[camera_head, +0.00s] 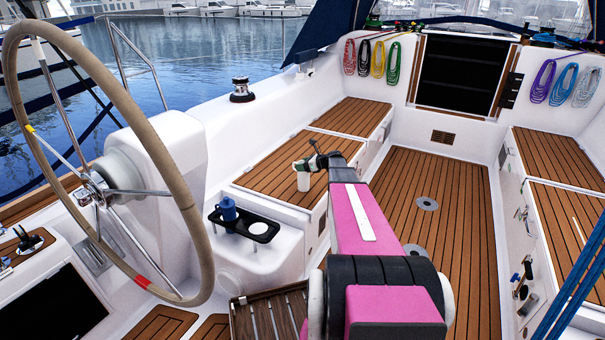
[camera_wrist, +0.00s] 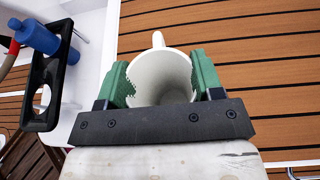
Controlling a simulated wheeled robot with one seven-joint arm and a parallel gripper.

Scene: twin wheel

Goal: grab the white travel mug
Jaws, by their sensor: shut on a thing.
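The white travel mug (camera_wrist: 162,78) sits between the green fingers of my gripper (camera_wrist: 160,85) in the wrist view, with its open top toward the camera and its handle pointing away. My gripper is shut on it, one finger on each side. In the head view the mug (camera_head: 303,181) shows as a small white shape under my gripper (camera_head: 311,163), over the left teak seat. I cannot tell whether its base touches the seat. My arm hides part of the area to its right.
A black holder (camera_head: 246,226) with a blue bottle (camera_head: 227,209) in it stands on the white console, left of my gripper. The steering wheel (camera_head: 160,150) stands at the left. The teak cockpit floor (camera_head: 425,180) is clear to the right of the seat.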

